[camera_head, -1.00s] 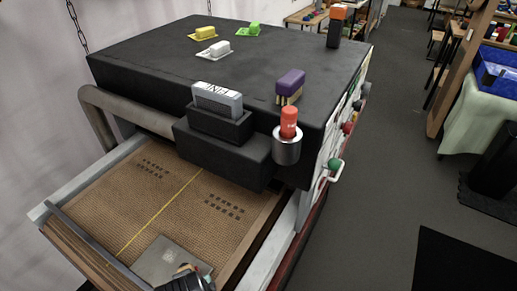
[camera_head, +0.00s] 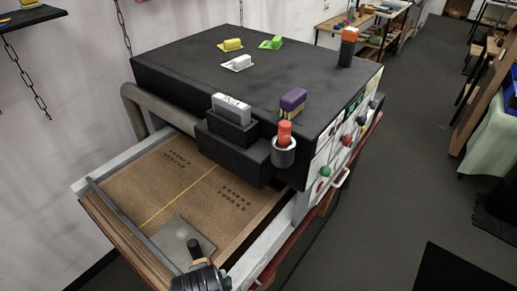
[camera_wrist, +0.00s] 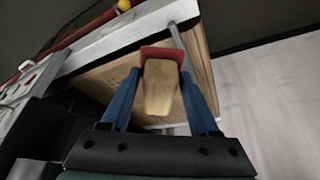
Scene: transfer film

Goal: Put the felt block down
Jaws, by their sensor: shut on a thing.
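My gripper (camera_wrist: 160,95) shows in the wrist view with its blue fingers closed on a tan, wood-coloured block with a red edge, which I take to be the felt block (camera_wrist: 160,88). The block sits between the fingers, over the brown bed of the machine. In the head view only a dark part of my arm shows at the bottom edge; the fingers and the held block cannot be made out there. What lies directly under the block is hidden.
The brown bed (camera_head: 150,182) has a yellow line and a grey plate (camera_head: 170,235) near its front. A grey-white block (camera_head: 231,107) stands in a black holder. A purple block (camera_head: 292,100) and a red-topped cup (camera_head: 284,150) are beside it. Bare black top (camera_head: 190,65) lies behind.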

